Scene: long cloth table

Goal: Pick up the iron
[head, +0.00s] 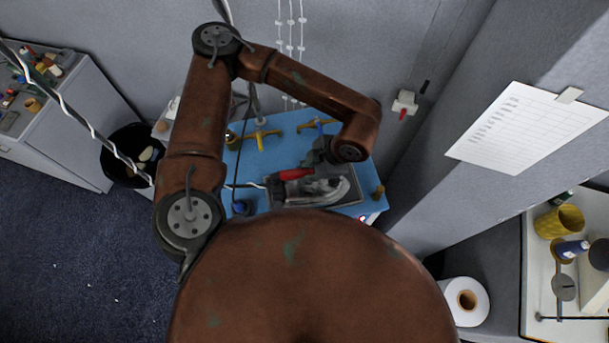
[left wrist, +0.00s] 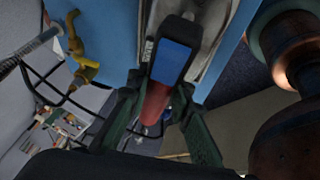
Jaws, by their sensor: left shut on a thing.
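The iron (head: 318,190) has a grey metal body and a red handle (head: 294,174). In the head view it is over a dark rest on the blue table top (head: 281,150). My left gripper (head: 318,160) is at the handle from above, its fingers partly hidden by my arm. In the left wrist view, the dark fingers (left wrist: 160,108) stand on both sides of the iron's red and blue handle (left wrist: 172,62) and are shut on it. I cannot tell whether the iron is clear of its rest. My right gripper is not in view.
Yellow clamp-like fittings (head: 262,137) stand at the back of the blue table. A small brass-coloured piece (head: 378,192) is at its right edge. A black bin (head: 134,155) is left of it. A grey partition wall with a paper sheet (head: 522,126) rises at the right.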

